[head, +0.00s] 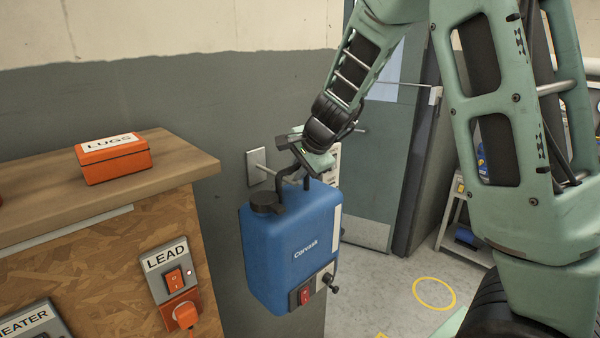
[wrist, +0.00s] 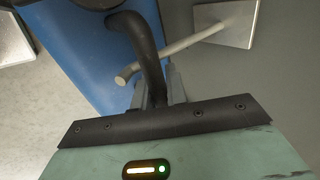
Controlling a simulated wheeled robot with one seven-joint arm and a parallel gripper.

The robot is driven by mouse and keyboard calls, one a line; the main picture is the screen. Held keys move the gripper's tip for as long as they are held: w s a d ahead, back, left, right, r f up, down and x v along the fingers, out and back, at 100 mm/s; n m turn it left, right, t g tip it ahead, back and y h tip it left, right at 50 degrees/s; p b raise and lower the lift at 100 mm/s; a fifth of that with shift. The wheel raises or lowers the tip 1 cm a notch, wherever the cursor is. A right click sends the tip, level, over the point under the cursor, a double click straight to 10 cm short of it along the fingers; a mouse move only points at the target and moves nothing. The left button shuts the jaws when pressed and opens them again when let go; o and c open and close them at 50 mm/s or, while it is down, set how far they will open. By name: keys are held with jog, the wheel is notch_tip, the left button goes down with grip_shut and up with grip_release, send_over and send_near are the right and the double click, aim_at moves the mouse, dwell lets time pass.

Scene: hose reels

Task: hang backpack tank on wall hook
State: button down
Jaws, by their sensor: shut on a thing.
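The blue backpack tank (head: 290,245) hangs upright from my gripper, clear of the floor, beside the wooden cabinet. It has a black cap, a black handle on top and a red switch low on its front. My gripper (head: 298,172) is shut on the black handle, which also shows in the wrist view (wrist: 148,50). The wall hook is a metal peg (wrist: 185,45) on a square plate (head: 256,167). In the wrist view the peg crosses the handle, its tip showing on the handle's far side. I cannot tell whether the handle rests on the peg.
The wooden cabinet (head: 185,160) stands close left of the tank, with an orange LUGS box (head: 113,158) on top. Its front carries a LEAD switch panel (head: 168,271) with an orange plug. A door (head: 375,170) and open floor lie to the right.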

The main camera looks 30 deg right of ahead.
jog(key=shift+w+a+r, duration=0.1)
jog(key=shift+w+r, duration=0.05)
jog(key=shift+w, duration=0.5)
jog(key=shift+w+f+b, duration=0.2)
jog(key=shift+f+b, duration=0.6)
jog(key=shift+f, duration=0.3)
